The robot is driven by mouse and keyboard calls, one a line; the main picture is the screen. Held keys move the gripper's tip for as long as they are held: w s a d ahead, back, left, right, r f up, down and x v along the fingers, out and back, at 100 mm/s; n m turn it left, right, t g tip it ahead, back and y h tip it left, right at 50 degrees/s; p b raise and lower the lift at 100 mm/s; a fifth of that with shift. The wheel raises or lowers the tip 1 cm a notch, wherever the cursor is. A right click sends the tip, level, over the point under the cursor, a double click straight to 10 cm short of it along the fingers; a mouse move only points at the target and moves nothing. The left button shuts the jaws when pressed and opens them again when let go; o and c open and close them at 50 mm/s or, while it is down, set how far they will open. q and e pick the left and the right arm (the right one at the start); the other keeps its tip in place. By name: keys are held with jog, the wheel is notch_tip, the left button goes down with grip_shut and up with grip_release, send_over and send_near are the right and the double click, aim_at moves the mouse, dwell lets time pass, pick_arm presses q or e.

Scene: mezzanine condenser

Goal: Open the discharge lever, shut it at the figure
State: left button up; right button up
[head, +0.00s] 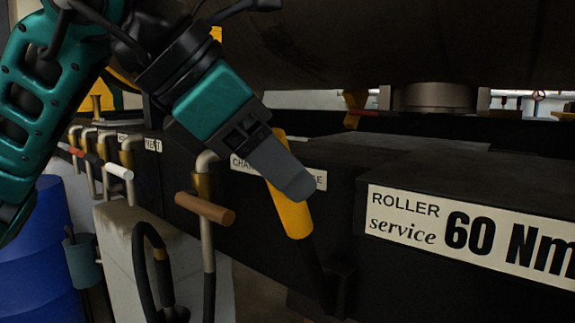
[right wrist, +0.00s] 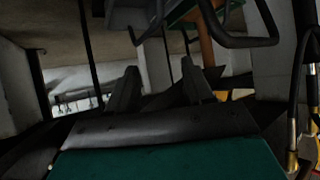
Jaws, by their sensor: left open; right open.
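A lever with a yellow grip (head: 294,217) on a dark rod stands tilted in front of the black skid, right of centre in the head view. I take it for the discharge lever. My left gripper (head: 290,182) is open; its grey fingers overlap the upper part of the yellow grip. I cannot tell whether they touch it or stand around it. A label (head: 308,179) behind is partly covered by the gripper and grip. My right gripper (right wrist: 160,85) is open with nothing between its fingers in the right wrist view. No readout with a figure is legible.
A brown T-handle (head: 205,207) on a pipe stands left of the lever, with a white handle (head: 119,172) and more valves further left. A black hose loop (head: 143,270) hangs below. A "ROLLER service 60 Nm" plate (head: 470,235) is at right. A blue drum (head: 40,260) stands lower left.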

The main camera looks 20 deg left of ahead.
pick_arm(q)
jog(key=p+v, duration=0.1)
jog(key=v, duration=1)
jog(key=shift+p, duration=0.3)
